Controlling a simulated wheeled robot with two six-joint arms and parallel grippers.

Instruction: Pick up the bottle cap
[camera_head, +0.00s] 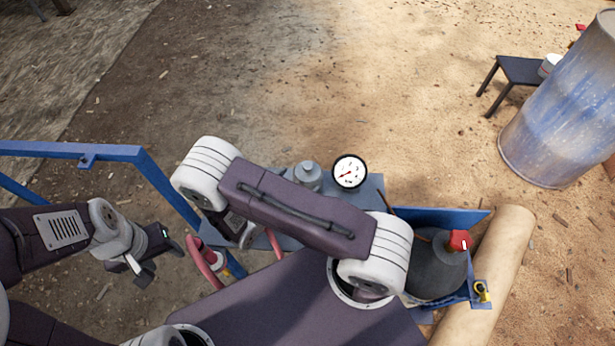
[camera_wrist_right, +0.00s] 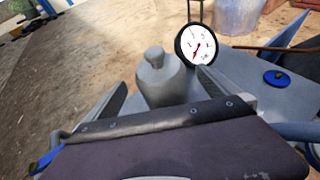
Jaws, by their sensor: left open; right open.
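No piece is clearly marked as the bottle cap. A grey bottle-shaped piece with a knob-like top (camera_wrist_right: 158,78) stands ahead of my right gripper (camera_wrist_right: 160,98) in the right wrist view. The gripper's fingers are apart, one to each side of it in the picture; contact cannot be told. The same grey piece (camera_head: 307,173) shows in the head view, partly behind my right arm, which hides most of that gripper. A small blue round disc (camera_wrist_right: 276,79) lies right of it. A red cap (camera_head: 458,241) sits on a dark rounded container (camera_head: 436,266). My left gripper (camera_head: 158,258) is open and empty at left.
A round white gauge (camera_head: 349,171) stands just right of the grey piece. Blue metal rails (camera_head: 110,151) and red curved handles (camera_head: 203,262) are near my arms. A blue-grey barrel (camera_head: 560,110) and a dark stool (camera_head: 520,70) stand farther right. The sandy ground between is mostly clear.

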